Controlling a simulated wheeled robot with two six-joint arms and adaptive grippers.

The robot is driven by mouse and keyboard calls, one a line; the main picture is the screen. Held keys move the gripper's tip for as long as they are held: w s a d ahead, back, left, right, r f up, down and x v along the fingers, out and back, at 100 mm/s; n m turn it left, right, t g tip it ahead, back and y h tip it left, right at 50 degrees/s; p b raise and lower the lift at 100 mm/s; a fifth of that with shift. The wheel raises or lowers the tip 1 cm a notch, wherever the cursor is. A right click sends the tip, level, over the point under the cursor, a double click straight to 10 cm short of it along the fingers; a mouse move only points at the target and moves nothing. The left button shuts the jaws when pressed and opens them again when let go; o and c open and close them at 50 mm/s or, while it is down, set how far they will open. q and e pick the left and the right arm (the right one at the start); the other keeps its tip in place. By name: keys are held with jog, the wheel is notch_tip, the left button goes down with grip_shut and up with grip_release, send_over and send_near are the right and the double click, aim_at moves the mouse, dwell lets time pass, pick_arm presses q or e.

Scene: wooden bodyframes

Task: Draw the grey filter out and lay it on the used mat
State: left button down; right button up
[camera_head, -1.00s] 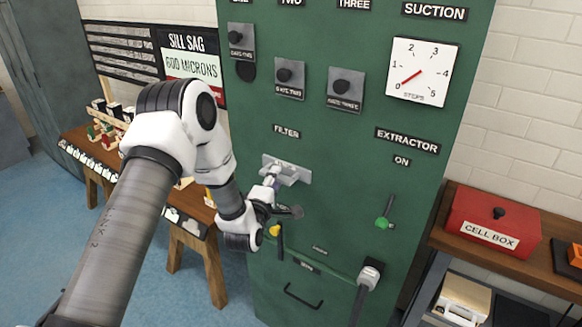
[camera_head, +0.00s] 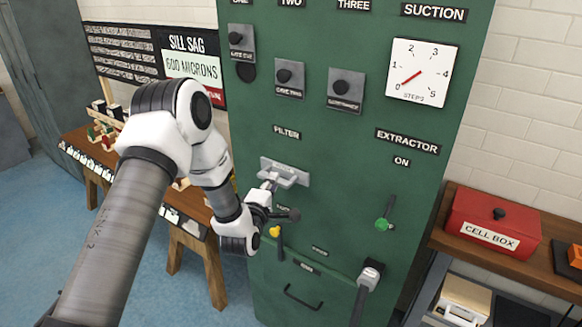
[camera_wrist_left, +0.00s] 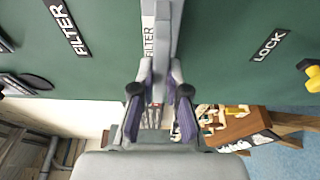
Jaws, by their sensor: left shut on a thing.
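The grey filter (camera_head: 291,174) shows as a pale grey front plate in the green cabinet, under the FILTER label. My left gripper (camera_head: 273,188) is at the plate, shut on the filter's handle. In the left wrist view the filter's grey plate (camera_wrist_left: 176,30) runs up from between the fingers of the left gripper (camera_wrist_left: 160,90), with a white FILTER label on it. The rest of the filter is hidden, and I cannot tell how far it sits out of the cabinet. I cannot make out a used mat. My right gripper is out of view.
A yellow-tipped lever (camera_head: 277,236) hangs close below my left gripper. A green-knobbed lever (camera_head: 385,222) and a grey handle (camera_head: 370,276) are further right. A red cell box (camera_head: 493,220) stands on the right bench. A wooden bench (camera_head: 185,206) stands left, behind my arm.

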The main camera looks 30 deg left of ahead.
pick_arm(q)
jog(key=shift+s, duration=0.2)
jog(key=s+a+p, duration=0.1)
jog(key=s, duration=1)
jog(key=shift+s, duration=0.35)
dwell(0.8)
